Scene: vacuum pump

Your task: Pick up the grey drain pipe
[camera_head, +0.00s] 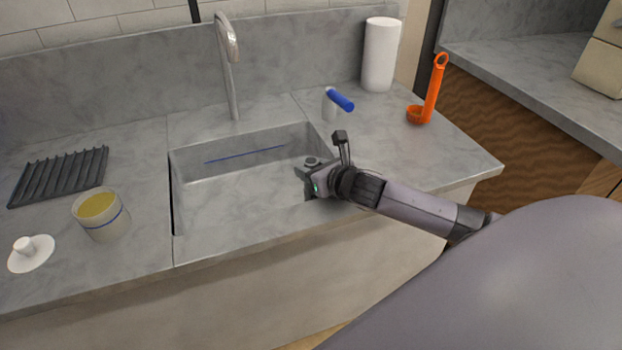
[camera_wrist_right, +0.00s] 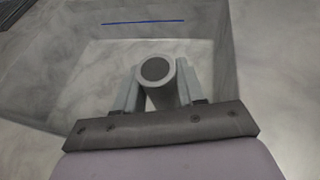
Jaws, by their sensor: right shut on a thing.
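The grey drain pipe (camera_wrist_right: 155,72) shows in the right wrist view as a short round tube with a dark open end. It sits between the two fingers of my right gripper (camera_wrist_right: 156,92), which is shut on it. In the head view the right gripper (camera_head: 309,178) reaches into the right end of the sink, and the pipe's round top (camera_head: 312,161) shows just beyond it. The lower part of the pipe is hidden, so I cannot tell whether it touches the sink floor. My left gripper is not in view.
The sink (camera_head: 215,190) has raised walls around the gripper and a blue line on its far wall. A tap (camera_head: 230,65) stands behind it. A cup (camera_head: 100,214) stands left.

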